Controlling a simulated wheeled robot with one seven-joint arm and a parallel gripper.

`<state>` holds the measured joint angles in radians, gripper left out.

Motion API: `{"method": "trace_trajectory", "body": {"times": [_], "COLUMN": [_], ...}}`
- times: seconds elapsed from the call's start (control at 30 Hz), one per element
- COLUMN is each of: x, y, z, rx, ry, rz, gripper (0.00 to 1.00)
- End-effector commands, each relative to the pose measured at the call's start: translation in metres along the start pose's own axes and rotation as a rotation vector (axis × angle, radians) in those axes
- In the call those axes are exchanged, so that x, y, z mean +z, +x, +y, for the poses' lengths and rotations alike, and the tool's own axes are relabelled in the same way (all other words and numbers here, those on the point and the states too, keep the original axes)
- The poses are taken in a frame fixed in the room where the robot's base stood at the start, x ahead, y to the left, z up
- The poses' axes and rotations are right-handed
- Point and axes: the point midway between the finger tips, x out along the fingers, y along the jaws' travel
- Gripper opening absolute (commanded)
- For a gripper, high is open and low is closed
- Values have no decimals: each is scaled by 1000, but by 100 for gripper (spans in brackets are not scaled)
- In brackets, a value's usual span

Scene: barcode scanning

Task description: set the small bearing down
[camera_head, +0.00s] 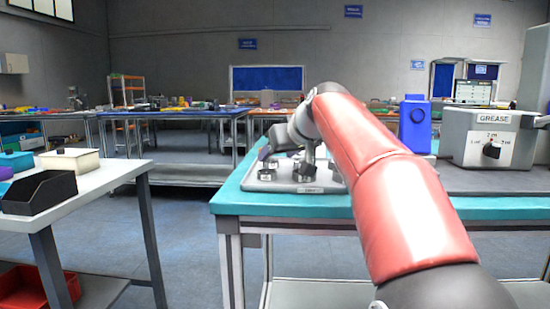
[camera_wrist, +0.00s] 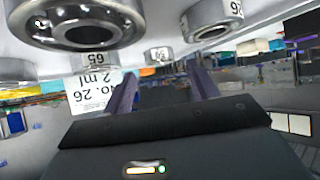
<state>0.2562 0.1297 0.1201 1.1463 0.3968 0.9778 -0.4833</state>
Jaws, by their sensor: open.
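My gripper (camera_wrist: 162,68) is open, with its two dark fingers apart in the wrist view, which looks upside down. A small metal bearing piece (camera_wrist: 158,55) shows at the gap between the fingertips; I see no finger closed on it. A larger bearing (camera_wrist: 80,22) with a dark centre and another ring-shaped bearing (camera_wrist: 212,20) are nearer the camera. They sit on a light grey tray. In the head view, the tray (camera_head: 283,186) is on the teal-topped table (camera_head: 285,204), with my gripper over it. My red arm hides the tray's right side.
A blue bottle-like object (camera_head: 415,127) and a grey GREASE box (camera_head: 487,140) stand to the right on the table. A side table at left holds a black bin (camera_head: 40,192) and a cream box (camera_head: 70,162). A floor gap separates the tables.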

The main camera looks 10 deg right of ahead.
Motion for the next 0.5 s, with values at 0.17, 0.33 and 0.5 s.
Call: {"method": "trace_trajectory", "body": {"times": [0.17, 0.33, 0.5], "x": [-1, -1, 0], "y": [-43, -73, -89], "z": [1, 0, 0], "rx": [4, 2, 1], "ry": [1, 0, 0], "rz": [3, 2, 0], "gripper": [59, 59, 59]}}
